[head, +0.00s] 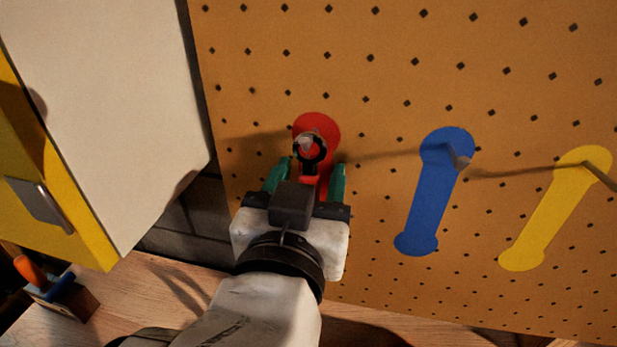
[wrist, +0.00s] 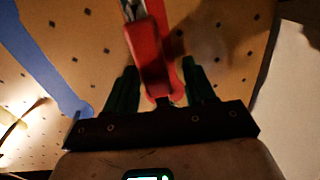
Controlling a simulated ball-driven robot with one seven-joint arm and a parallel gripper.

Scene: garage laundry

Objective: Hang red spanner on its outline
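The red spanner has a red handle (head: 309,187) and a dark ring-shaped head (head: 311,150). It is in front of the red outline (head: 318,125) on the pegboard, and a pale hook tip shows at the ring. Whether the ring is fully over the hook I cannot tell. My gripper (head: 308,176) is open, with its green fingers on either side of the handle and gaps beside it. In the wrist view the red handle (wrist: 150,65) stands between the open fingers (wrist: 160,82), with its metal end at the top edge. The handle's lower end is partly hidden in the head view.
The pegboard (head: 380,90) also has a blue outline (head: 430,195) and a yellow outline (head: 555,210), each with a protruding hook. A yellow cabinet with a pale panel (head: 110,100) stands close on the left. An orange-handled tool (head: 45,285) is on the wooden bench (head: 185,285).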

